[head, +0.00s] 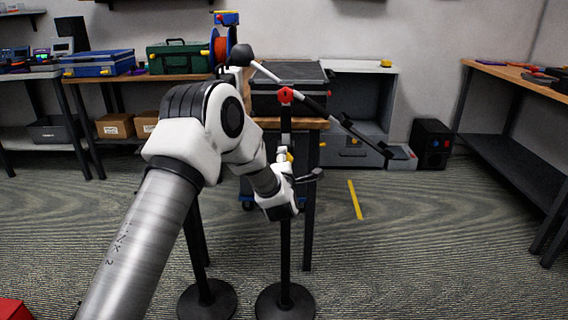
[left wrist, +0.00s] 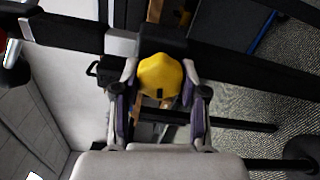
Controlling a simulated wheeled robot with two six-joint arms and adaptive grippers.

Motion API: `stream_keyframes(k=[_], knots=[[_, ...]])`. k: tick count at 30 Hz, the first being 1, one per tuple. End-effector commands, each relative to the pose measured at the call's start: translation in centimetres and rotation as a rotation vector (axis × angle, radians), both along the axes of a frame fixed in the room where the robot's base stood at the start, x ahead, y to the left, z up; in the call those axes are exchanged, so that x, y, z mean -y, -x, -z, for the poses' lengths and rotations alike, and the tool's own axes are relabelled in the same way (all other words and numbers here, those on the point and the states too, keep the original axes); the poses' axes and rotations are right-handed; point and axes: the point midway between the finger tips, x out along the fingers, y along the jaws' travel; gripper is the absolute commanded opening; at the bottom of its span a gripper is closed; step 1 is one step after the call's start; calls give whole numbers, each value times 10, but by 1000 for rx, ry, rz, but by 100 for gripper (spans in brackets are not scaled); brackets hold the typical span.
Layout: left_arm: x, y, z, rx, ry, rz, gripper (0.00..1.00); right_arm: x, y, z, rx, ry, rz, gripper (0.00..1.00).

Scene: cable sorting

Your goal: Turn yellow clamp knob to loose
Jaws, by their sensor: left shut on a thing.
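The yellow clamp knob (left wrist: 161,76) sits between the two fingers of my left gripper (left wrist: 160,92) in the left wrist view, and the gripper is shut on it. A small dark mark shows on the knob's near edge. In the head view my left gripper (head: 289,170) reaches the black stand pole (head: 285,235), and only a bit of the yellow knob (head: 290,157) shows past it. A red knob (head: 286,95) joins the slanted boom (head: 315,108) to the top of the pole. My right gripper is not in view.
A second round stand base (head: 207,301) stands left of the gripped stand's base (head: 285,303). A workbench with a black case (head: 290,95) is close behind the stand. Another bench (head: 510,72) is at the right. The floor at centre right is clear, with a yellow strip (head: 355,200).

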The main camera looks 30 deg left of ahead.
Motion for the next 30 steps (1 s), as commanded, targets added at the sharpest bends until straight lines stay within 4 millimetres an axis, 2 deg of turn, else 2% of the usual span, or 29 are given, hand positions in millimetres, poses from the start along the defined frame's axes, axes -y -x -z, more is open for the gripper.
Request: stream_keyframes(k=[8, 9, 11, 23, 26, 30], knots=[[0, 0, 1, -1, 3, -1, 8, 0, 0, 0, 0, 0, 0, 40], [0, 0, 1, -1, 2, -1, 46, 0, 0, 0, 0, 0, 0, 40], [0, 0, 1, -1, 2, -1, 67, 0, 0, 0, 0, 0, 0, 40], [4, 6, 1, -2, 1, 0, 67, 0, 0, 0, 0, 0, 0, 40], [12, 19, 0, -1, 2, 0, 67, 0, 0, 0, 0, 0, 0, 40], [31, 50, 1, -4, 0, 3, 67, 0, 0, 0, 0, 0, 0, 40]])
